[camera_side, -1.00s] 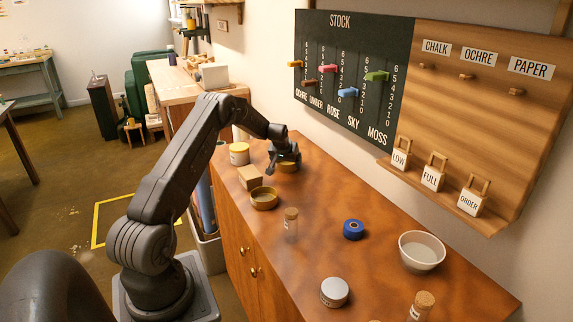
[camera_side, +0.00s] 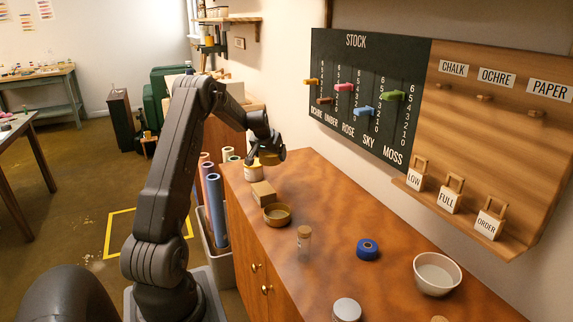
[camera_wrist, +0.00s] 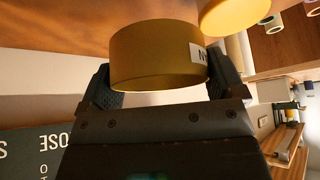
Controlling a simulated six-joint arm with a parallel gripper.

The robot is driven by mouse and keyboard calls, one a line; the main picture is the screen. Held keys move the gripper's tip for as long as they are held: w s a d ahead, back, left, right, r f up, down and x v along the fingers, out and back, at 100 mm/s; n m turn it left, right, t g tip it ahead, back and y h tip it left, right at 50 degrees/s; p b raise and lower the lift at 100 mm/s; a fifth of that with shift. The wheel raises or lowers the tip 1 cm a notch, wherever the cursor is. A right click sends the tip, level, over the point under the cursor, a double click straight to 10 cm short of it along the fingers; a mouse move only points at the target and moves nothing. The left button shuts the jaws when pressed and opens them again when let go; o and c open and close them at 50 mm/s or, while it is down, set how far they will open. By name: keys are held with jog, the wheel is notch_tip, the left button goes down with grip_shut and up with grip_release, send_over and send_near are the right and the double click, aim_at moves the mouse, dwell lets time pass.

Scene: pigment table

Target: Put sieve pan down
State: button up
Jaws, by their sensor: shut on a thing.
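The sieve pan, a round brass-yellow pan (camera_side: 270,158), is held in my gripper (camera_side: 266,153) over the far end of the wooden counter, near the yellow-topped jar. It seems to be raised off the counter. In the wrist view the pan (camera_wrist: 152,58) sits between the two fingers of my gripper (camera_wrist: 160,88), one on each side of its wall. A white label with partly hidden lettering shows at its right edge. The yellow-topped jar (camera_side: 253,172) stands just below and left of it, and a yellow disc (camera_wrist: 232,15) shows close beside it in the wrist view.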

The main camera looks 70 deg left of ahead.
jog(key=w+d+m, duration=0.1)
jog(key=d, duration=1.6)
send_over(330, 211)
jog(key=s, duration=0.2)
jog(key=f, duration=0.6)
jog(key=shift+d, duration=0.4)
jog(key=shift+w+d+f, duration=0.15)
jog(key=shift+w+f, duration=0.15)
jog(key=shift+f, duration=1.8)
jog(key=shift+f, duration=0.15)
jog(key=o, duration=0.7)
jog(key=shift+o, duration=0.2)
